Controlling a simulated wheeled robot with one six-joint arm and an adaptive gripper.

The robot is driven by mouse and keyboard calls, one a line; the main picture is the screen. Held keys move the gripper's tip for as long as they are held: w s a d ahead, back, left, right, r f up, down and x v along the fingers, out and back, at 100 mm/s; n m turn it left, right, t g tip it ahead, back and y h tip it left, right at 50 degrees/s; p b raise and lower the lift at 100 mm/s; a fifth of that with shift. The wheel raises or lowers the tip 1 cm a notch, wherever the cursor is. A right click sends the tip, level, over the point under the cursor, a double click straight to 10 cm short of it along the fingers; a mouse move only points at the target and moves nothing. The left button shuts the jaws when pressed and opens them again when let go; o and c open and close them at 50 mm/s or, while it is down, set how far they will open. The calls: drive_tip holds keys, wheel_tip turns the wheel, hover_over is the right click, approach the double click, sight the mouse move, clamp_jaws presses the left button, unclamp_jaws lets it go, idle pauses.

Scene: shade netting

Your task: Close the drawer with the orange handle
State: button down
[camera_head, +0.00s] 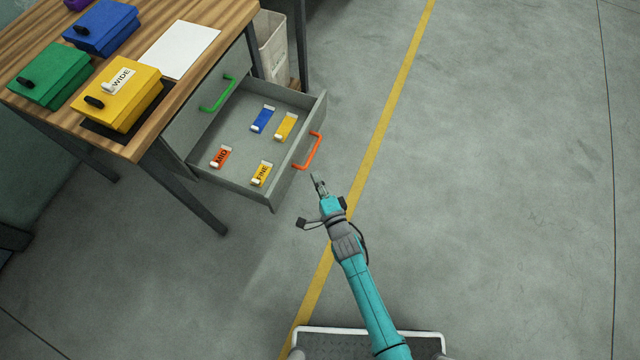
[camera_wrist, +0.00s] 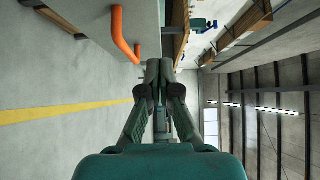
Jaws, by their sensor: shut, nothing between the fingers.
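The grey drawer (camera_head: 285,188) with the orange handle (camera_head: 313,152) is pulled out from under the wooden bench. It holds several small tagged pieces: a blue one (camera_head: 262,119), a yellow one (camera_head: 285,126), an orange one marked MID (camera_head: 221,156) and a yellow one marked FINE (camera_head: 262,173). My gripper (camera_head: 318,179) is shut and empty, just in front of the drawer front, near the lower end of the handle. In the wrist view the orange handle (camera_wrist: 120,36) is at upper left, and the fingertips (camera_wrist: 166,64) appear close to the drawer front; contact cannot be told.
A second drawer with a green handle (camera_head: 218,94) is closed. The wooden bench (camera_head: 140,146) carries blue, green and yellow boxes and a white sheet (camera_head: 180,49). A whitish bin (camera_head: 272,45) stands behind the open drawer. The floor to the right is clear, with a yellow line (camera_head: 382,125).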

sight(294, 151)
drive_tip(key=w+a, duration=0.4)
drive_tip(key=w, duration=0.1)
drive_tip(key=shift+w+a, duration=0.6)
drive_tip(key=shift+a, duration=0.45)
drive_tip(key=shift+a, duration=0.15)
